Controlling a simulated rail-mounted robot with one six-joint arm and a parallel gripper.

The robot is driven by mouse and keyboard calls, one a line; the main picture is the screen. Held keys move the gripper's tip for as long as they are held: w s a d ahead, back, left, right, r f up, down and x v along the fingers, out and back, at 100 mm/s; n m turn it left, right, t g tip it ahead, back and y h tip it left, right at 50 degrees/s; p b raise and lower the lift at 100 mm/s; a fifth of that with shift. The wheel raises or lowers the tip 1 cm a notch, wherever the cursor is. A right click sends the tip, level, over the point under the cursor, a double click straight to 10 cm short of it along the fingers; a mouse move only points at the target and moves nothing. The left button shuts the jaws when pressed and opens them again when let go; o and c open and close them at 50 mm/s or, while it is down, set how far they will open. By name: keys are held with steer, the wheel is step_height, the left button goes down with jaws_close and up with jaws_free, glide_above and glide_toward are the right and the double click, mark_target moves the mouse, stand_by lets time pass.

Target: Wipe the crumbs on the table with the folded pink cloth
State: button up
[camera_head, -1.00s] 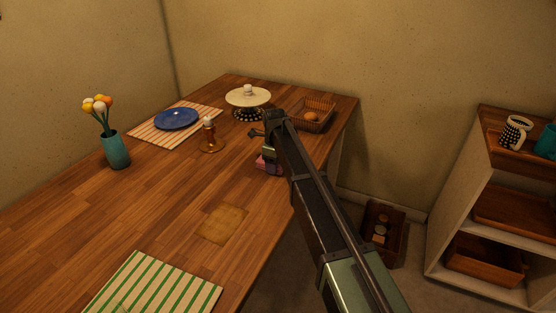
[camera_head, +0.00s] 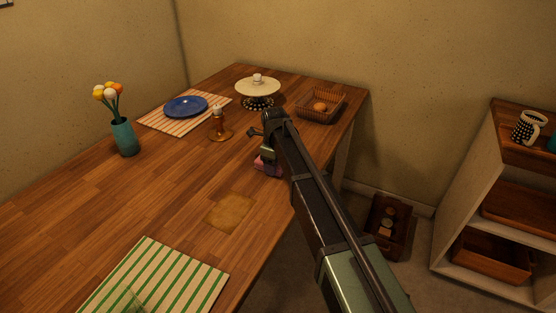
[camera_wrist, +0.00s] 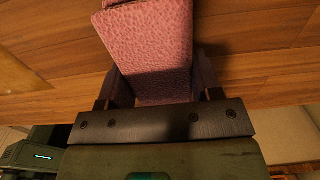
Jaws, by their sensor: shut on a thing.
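The folded pink cloth (camera_wrist: 148,50) fills the space between the fingers of my gripper (camera_wrist: 152,90) in the wrist view. In the head view a bit of the pink cloth (camera_head: 262,164) shows beside my gripper (camera_head: 268,158), at the right edge of the wooden table (camera_head: 170,185). The gripper is shut on the cloth; whether the cloth touches the table I cannot tell. A tan patch of crumbs (camera_head: 229,211) lies on the table to the left of and nearer than the gripper. Its edge also shows in the wrist view (camera_wrist: 15,85).
A green-striped mat (camera_head: 155,280) lies at the near end. A candlestick (camera_head: 220,128), a blue plate (camera_head: 185,107), a cake stand (camera_head: 257,88), a wire basket (camera_head: 320,106) and a flower vase (camera_head: 124,138) stand farther back. A shelf (camera_head: 470,210) stands at right. The table between vase and crumbs is bare.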

steer(key=shift+s+a, duration=0.15)
steer(key=shift+s, duration=0.25)
steer(key=shift+w+a, duration=0.1)
steer(key=shift+w+d, duration=0.75)
steer(key=shift+w, duration=0.9)
steer(key=shift+w+d, duration=0.7)
steer(key=shift+w, duration=0.9)
steer(key=shift+w+d, duration=0.75)
steer(key=shift+w, duration=0.9)
step_height(320, 180, up, 9)
steer(key=p, duration=0.9)
